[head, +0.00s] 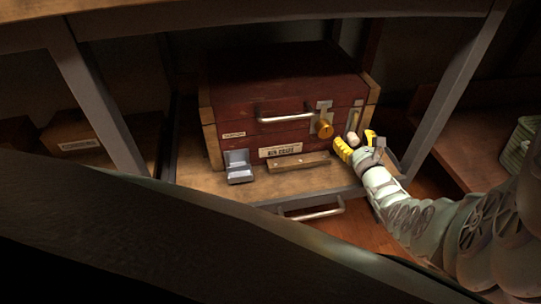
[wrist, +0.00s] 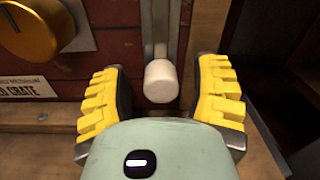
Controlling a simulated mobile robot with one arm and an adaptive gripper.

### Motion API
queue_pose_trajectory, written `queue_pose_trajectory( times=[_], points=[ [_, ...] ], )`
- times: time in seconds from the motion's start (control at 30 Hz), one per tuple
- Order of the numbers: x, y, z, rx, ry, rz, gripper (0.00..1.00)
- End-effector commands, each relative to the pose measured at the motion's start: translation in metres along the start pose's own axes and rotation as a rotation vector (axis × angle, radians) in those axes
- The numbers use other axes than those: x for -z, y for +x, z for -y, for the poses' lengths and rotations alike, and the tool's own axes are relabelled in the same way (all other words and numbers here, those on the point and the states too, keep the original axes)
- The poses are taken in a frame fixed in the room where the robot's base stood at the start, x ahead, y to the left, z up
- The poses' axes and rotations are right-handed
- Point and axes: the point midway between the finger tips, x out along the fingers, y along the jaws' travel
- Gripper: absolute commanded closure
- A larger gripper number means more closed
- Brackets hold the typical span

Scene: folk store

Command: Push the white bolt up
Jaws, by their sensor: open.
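The white bolt (wrist: 161,81) is a short pale cylinder. It sits at the lower part of a vertical metal track (wrist: 161,30) on the front of a dark red chest (head: 290,90). In the head view the bolt (head: 353,138) shows at the chest's right side. My gripper (wrist: 163,92) is open, with its yellow-padded fingers on either side of the bolt. In the wrist view there are gaps between the bolt and both fingers. My gripper (head: 357,143) is also at the chest's lower right front in the head view.
A brass knob (wrist: 38,25) is left of the bolt. The chest has a metal handle (head: 286,118). A wooden block (head: 298,162) and a grey metal piece (head: 239,167) are before it on the shelf (head: 215,187). A table leg (head: 455,90) stands at right.

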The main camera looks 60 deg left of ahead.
Motion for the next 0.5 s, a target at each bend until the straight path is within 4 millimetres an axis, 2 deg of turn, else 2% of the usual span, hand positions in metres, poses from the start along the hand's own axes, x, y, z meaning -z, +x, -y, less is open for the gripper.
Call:
queue_pose_trajectory(
  times=[0.07,0.5],
  points=[
    [-0.0002,0.0004,-0.0013,-0.003,0.000,0.000,0.39],
    [0.0000,0.0000,-0.0005,-0.001,0.000,0.000,0.85]
  ],
)
